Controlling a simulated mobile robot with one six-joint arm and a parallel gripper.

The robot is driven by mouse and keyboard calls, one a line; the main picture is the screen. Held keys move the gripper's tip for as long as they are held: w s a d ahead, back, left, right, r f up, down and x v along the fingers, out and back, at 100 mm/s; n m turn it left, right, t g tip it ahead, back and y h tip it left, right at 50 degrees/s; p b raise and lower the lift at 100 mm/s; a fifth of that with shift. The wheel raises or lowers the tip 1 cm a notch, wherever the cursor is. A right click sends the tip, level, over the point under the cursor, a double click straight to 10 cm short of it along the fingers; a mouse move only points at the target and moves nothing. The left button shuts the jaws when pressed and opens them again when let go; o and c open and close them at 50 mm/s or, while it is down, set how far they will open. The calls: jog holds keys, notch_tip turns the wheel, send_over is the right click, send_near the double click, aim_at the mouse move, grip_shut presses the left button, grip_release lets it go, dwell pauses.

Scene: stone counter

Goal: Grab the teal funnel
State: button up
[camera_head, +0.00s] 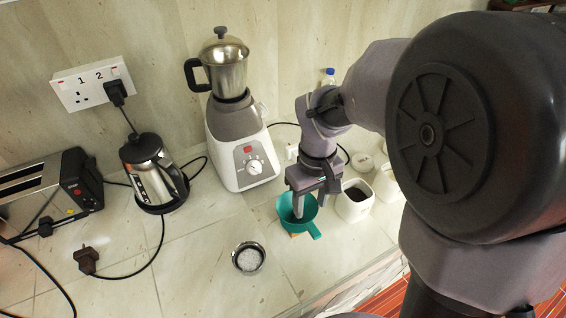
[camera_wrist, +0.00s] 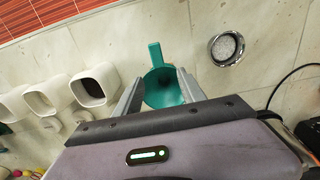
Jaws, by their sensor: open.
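The teal funnel (camera_head: 309,227) sits on the counter in front of the blender, its handle pointing to the lower right in the head view. In the wrist view the funnel (camera_wrist: 157,60) lies between the two fingers, with its handle pointing up and away. My gripper (camera_head: 309,207) is over the funnel, pointing down, with its fingers apart. In the wrist view the fingers of my gripper (camera_wrist: 160,95) stand on either side of the funnel's bowl. I cannot tell whether either finger touches it. Part of the rim is hidden by the gripper.
A small metal bowl of white grains (camera_head: 248,258) stands left of the funnel. A white canister with dark contents (camera_head: 354,203) stands close on the right, with more white containers beyond. The blender (camera_head: 238,145) stands behind. A kettle (camera_head: 153,172) and toaster (camera_head: 45,195) are further left.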

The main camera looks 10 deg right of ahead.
aim_at(308, 224)
notch_tip(308, 224, down, 7)
jog(key=shift+f+b, duration=0.15)
jog(key=shift+b, duration=1.1)
jog(key=f+b, duration=0.1)
jog(key=f, duration=0.1)
jog(key=f+b, duration=0.1)
jog(key=f, duration=0.1)
jog(key=f+b, duration=0.1)
jog(key=shift+s+d+f, duration=0.25)
jog(key=shift+s+f, duration=0.1)
jog(key=shift+f, duration=0.05)
jog(key=shift+r, duration=0.15)
jog(key=shift+c, duration=1.1)
grip_shut()
